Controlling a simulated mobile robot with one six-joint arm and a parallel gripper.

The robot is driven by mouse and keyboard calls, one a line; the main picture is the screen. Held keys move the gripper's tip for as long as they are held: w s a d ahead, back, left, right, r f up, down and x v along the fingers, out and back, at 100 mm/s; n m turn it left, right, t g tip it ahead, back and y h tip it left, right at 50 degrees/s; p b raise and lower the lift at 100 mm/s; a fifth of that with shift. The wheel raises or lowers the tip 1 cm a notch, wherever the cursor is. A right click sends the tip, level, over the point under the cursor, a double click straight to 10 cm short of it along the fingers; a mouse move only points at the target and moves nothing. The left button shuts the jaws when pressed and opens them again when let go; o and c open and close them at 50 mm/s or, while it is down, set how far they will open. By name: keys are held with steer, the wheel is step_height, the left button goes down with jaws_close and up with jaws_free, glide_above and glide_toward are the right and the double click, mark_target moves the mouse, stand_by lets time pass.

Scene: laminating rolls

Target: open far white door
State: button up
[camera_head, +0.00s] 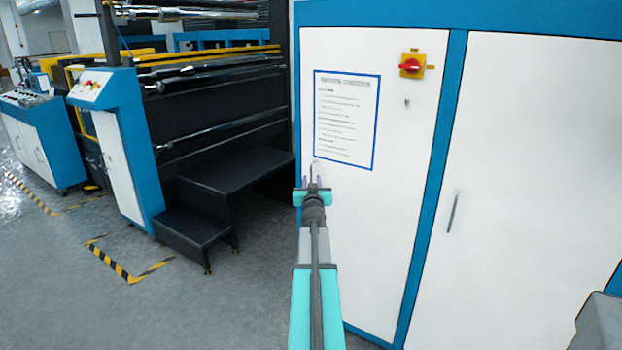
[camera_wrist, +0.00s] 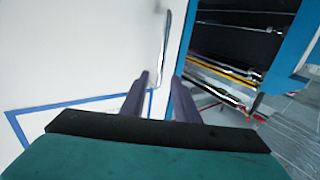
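The far white door (camera_head: 369,230) is the left door of a blue-framed cabinet and looks closed. A blue-bordered notice and a red switch on a yellow plate are on it. My gripper (camera_head: 313,182) is at the door's left edge, just below the notice. In the wrist view my gripper (camera_wrist: 160,82) is open, with two dark purple fingers apart. The slim metal handle (camera_wrist: 165,40) of the far door (camera_wrist: 80,50) is straight ahead, its lower end showing in the gap between the fingertips. I cannot tell whether the fingers reach around it.
The near white door (camera_head: 530,170), with its own slim handle (camera_head: 453,212), looks closed at right. Black steps (camera_head: 225,185) and a roller machine (camera_head: 215,95) stand left of the cabinet. Grey floor (camera_head: 130,315) with a yellow-black stripe is clear at lower left.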

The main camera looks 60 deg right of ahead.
mark_target(311, 174)
steer(key=shift+x, duration=1.8)
steer(key=shift+c, duration=0.3)
jaws_close()
